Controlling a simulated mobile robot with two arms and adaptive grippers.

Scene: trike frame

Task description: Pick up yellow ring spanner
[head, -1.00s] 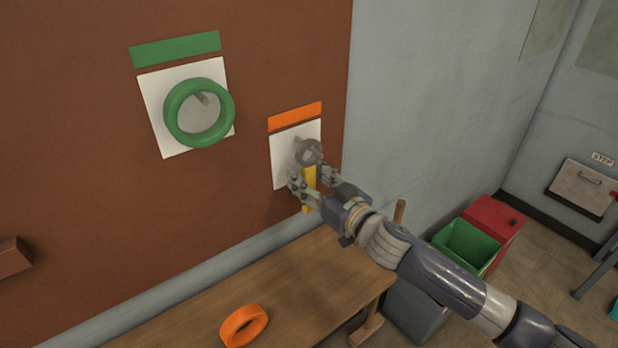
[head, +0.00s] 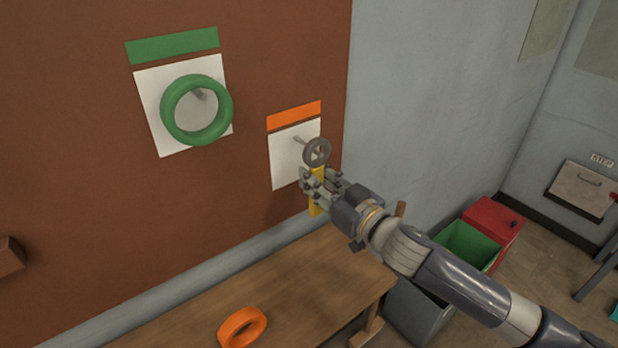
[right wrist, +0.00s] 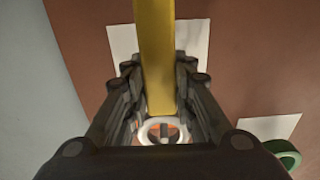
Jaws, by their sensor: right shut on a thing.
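The yellow ring spanner (head: 317,208) hangs upright, its grey ring end (head: 317,151) at the top, in front of the white panel (head: 284,165) under the orange strip. A grey peg (head: 299,141) shows just left of the ring in the head view. My right gripper (head: 319,184) is shut on the yellow handle below the ring. In the right wrist view the yellow handle (right wrist: 156,55) runs between the fingers, and a grey piece shows inside the pale ring. I cannot tell whether the peg still passes through the ring. My left gripper is not in view.
A green ring (head: 166,110) hangs on a peg at the left of the brown board (head: 70,140). An orange ring (head: 243,327) lies on the wooden bench (head: 300,285) below. Green (head: 465,247) and red (head: 495,222) bins stand on the floor at right.

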